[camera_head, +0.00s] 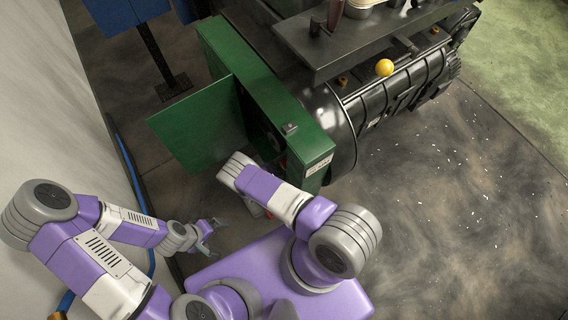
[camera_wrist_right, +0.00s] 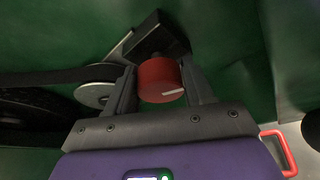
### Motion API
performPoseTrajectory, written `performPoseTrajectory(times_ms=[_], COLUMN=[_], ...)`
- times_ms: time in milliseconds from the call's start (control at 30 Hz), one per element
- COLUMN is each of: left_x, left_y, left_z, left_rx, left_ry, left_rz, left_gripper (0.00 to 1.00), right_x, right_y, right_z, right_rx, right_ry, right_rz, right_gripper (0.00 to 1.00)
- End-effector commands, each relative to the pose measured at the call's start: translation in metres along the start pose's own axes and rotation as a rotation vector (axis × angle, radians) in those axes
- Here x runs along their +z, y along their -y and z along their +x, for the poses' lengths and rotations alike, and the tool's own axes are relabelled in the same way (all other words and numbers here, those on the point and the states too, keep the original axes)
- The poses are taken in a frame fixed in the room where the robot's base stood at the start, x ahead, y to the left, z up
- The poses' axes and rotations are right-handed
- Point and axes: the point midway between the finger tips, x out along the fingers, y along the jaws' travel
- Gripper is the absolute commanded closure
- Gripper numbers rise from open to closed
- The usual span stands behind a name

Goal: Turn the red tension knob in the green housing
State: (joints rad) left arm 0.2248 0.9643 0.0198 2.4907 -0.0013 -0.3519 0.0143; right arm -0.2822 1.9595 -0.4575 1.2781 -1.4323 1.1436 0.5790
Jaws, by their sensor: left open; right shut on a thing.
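The green housing (camera_head: 290,105) stands open on the near side of a dark machine, its door (camera_head: 200,122) swung out to the left. The red tension knob (camera_wrist_right: 160,80) is inside it, a short cylinder with a white mark on its side. In the right wrist view my right gripper (camera_wrist_right: 160,90) is shut on the knob, one finger on each side. In the head view my right arm reaches into the housing and hides the knob and most of that gripper. My left gripper (camera_head: 211,224) is open and empty, low at the left, apart from the housing.
Beside the knob are a black block (camera_wrist_right: 158,36) and a pale pulley (camera_wrist_right: 95,92) with a dark belt. A red handle (camera_wrist_right: 280,152) shows at the lower right. A yellow ball (camera_head: 385,67) sits on the machine.

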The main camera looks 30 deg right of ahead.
Motion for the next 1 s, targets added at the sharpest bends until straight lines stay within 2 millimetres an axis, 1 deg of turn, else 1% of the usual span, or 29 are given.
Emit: performPoseTrajectory(times_ms=[300, 500, 733, 1000], left_x=[0.0000, 0.0000, 0.0000, 0.0000], left_y=[0.0000, 0.0000, 0.0000, 0.0000], left_z=[0.0000, 0.0000, 0.0000, 0.0000], left_rx=[0.000, 0.000, 0.000, 0.000], left_ry=[0.000, 0.000, 0.000, 0.000], left_rz=[0.000, 0.000, 0.000, 0.000], left_gripper=[0.00, 0.00, 0.00, 0.00], right_x=[-0.0005, -0.0006, -0.0007, -0.0006], right_y=[0.0006, 0.0007, 0.0010, 0.0005], right_z=[-0.0003, -0.0002, -0.0004, -0.0005], right_rx=[0.099, 0.140, 0.166, 0.175], right_ry=[-0.001, -0.001, -0.001, 0.000], right_rz=[0.233, 0.340, 0.407, 0.425], right_gripper=[0.78, 0.78, 0.78, 0.78])
